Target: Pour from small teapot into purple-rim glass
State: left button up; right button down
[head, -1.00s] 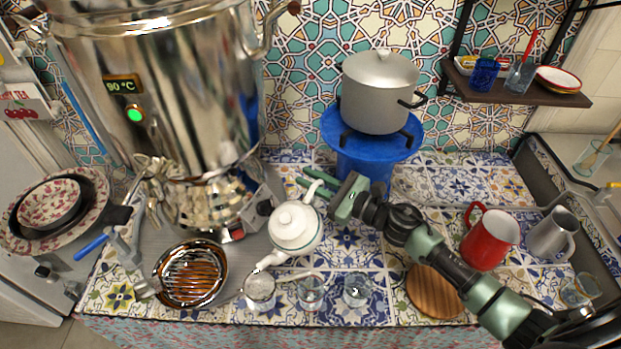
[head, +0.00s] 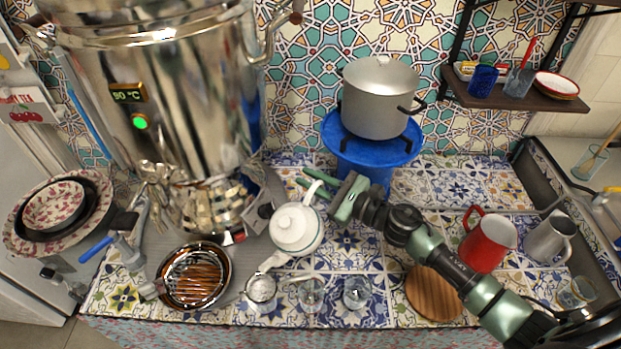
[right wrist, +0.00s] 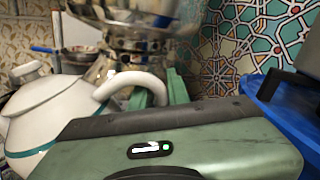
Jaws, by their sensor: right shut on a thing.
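The small white teapot (head: 297,230) hangs above the counter, leaning with its spout down to the lower left. My right gripper (head: 325,190) is shut on its handle, which also shows in the right wrist view (right wrist: 135,82) with the teapot body (right wrist: 62,108). The spout tip is just above or behind the left glass (head: 261,291); I cannot tell which. A middle glass (head: 311,295) and a right glass (head: 356,293) stand beside it in a row. I cannot make out which rim is purple. No stream is clear. My left gripper is not seen.
The big samovar (head: 165,110) stands behind left, with a round strainer-like bowl (head: 194,278) in front. A grey pot (head: 379,97) sits on a blue stove (head: 372,155). A red mug (head: 487,243), a grey pitcher (head: 548,238) and a wooden disc (head: 434,293) are at right.

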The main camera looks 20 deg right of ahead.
jog(key=shift+s+a+r+n+p, duration=0.15)
jog(key=shift+r+n+p, duration=0.15)
jog(key=shift+r+p, duration=0.4)
jog(key=shift+s+a+r+n, duration=0.15)
jog(key=shift+r+n, duration=0.1)
jog(key=shift+r, duration=0.2)
jog(key=shift+a+r+n, duration=0.1)
jog(key=shift+r+n, duration=0.15)
jog(key=shift+r, duration=0.2)
dwell(4.6)
jog(key=shift+f, duration=0.1)
dwell(0.6)
